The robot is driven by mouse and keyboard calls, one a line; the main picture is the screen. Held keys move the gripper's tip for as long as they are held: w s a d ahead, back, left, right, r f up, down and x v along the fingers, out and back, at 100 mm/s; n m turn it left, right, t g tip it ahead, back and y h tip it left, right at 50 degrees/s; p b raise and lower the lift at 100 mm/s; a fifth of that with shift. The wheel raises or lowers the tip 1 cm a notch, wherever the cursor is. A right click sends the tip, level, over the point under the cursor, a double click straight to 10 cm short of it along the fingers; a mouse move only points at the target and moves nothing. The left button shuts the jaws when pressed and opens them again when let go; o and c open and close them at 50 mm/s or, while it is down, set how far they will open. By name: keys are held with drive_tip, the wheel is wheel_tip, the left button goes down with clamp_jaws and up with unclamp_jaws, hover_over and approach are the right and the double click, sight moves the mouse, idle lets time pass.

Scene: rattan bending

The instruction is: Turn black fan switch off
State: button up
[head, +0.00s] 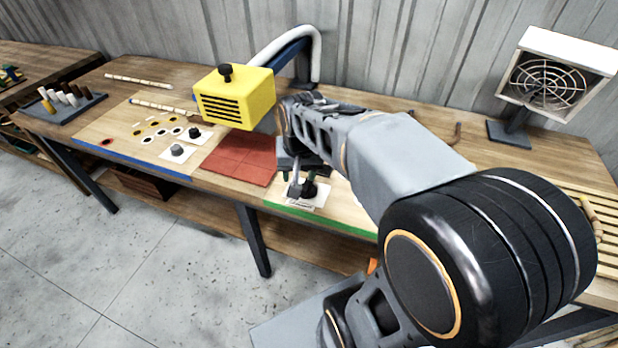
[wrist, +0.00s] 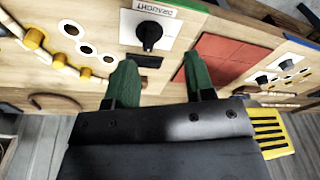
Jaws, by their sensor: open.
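A black rotary switch (wrist: 149,36) sits on a white plate labelled DRAUGHT in the wrist view. In the head view the black switch (head: 309,190) is by my fingers, on the plate near the green front edge, partly hidden. My gripper (wrist: 160,78) is open and empty, its two green fingers apart, with the switch beyond and between their tips. In the head view my gripper (head: 298,176) is low over the bench beside the switch; contact cannot be told. A boxed fan (head: 547,83) with a wire grille stands at the back right.
A yellow vented box (head: 235,97) stands close left of my wrist. A red tiled pad (head: 240,158) lies left of the switch. Another black knob (head: 195,133) and a grey knob (head: 178,150) sit farther left. A slatted rack (head: 590,215) is at the right.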

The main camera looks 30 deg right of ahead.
sight(307, 184)
drive_tip(key=w+d+f+m+g, duration=0.2)
drive_tip(key=w+d+m, duration=0.35)
drive_tip(key=w, duration=0.25)
drive_tip(key=f, duration=0.4)
drive_tip(key=f+p, duration=0.1)
drive_tip(key=f, duration=0.9)
drive_tip(key=shift+w+d, duration=0.15)
drive_tip(key=shift+d, duration=0.15)
clamp_jaws()
